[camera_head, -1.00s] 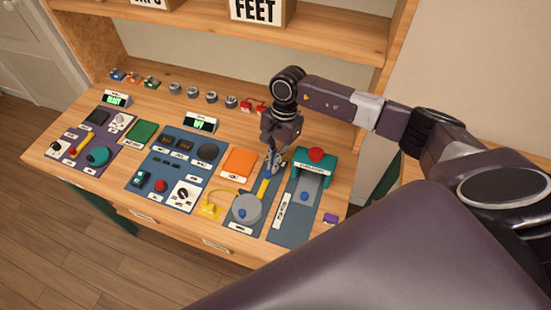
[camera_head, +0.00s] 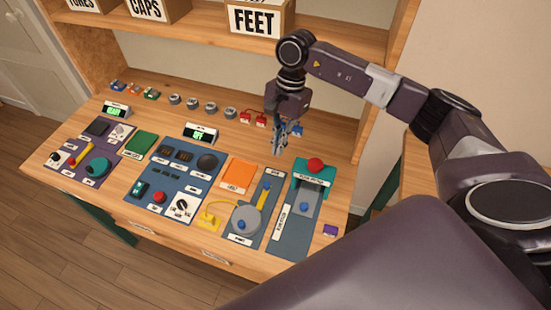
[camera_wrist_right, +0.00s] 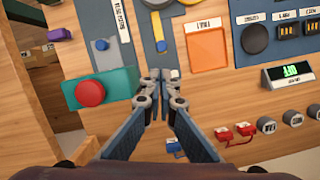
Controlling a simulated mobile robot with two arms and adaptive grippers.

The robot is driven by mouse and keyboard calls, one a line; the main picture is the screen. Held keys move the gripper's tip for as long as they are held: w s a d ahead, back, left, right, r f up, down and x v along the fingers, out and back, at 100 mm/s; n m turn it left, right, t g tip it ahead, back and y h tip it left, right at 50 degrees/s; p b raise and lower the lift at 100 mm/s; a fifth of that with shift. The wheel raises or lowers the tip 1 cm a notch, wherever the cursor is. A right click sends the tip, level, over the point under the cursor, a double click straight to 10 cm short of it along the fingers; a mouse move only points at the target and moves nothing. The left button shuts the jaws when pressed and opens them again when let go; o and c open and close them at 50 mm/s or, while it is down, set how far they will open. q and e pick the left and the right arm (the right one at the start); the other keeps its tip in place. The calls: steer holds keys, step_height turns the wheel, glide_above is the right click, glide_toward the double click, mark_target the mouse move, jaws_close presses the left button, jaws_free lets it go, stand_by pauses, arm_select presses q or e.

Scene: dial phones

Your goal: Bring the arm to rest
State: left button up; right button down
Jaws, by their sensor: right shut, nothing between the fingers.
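My right gripper (camera_head: 280,146) is shut and empty, raised above the back right part of the bench (camera_head: 75,165). In the head view it hangs pointing down, left of the teal block with the red button (camera_head: 316,165). In the right wrist view the closed fingertips (camera_wrist_right: 160,75) meet beside the red button (camera_wrist_right: 90,93), over bare wood and near the end of a blue panel. It appears apart from everything around it. My right arm reaches in from the right side. My left gripper is in neither view.
The blue slider panel (camera_head: 293,232), grey dial (camera_head: 246,219) and orange pad (camera_head: 238,174) lie in front of the gripper. Red clips (camera_head: 245,117) and several round knobs (camera_head: 193,104) line the back. A shelf with labelled boxes (camera_head: 257,20) stands behind.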

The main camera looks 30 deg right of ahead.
steer(key=shift+d+r, duration=0.1)
steer(key=shift+r, duration=0.45)
